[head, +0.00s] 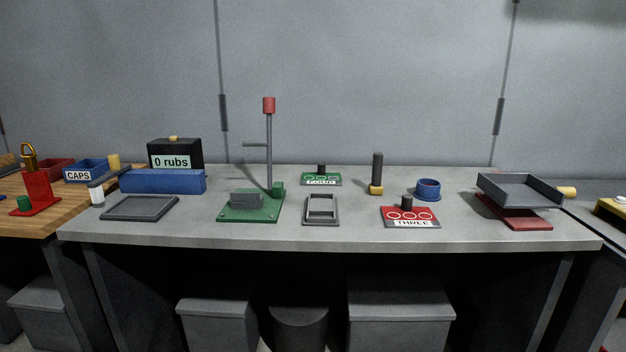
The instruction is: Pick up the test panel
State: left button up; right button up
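No object here is labelled "test panel", so I cannot tell for sure which one it is. A red panel marked THREE (411,217), with several rings and a dark knob, lies flat near the front right of the grey bench. A green panel marked with a word like FOUR (321,179), also with a dark knob, lies at the back middle. A dark flat plate with a raised rim (140,207) lies at the front left. A small grey frame (321,210) lies at the front middle. Neither of my grippers is in view.
On the grey bench (350,238) stand a green base with a red-topped post (251,207), a blue block (163,181), a black box reading 0 rubs (175,153), a blue ring (428,189), a dark upright handle (377,170) and a raised grey tray (520,190).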

aim_at(320, 178)
jog(key=z, duration=0.95)
jog(key=k, duration=1.2)
jog(key=z, duration=0.8)
jog(key=i, duration=1.55)
jog(key=u, duration=1.2)
jog(key=i, duration=1.55)
jog(key=u, duration=1.55)
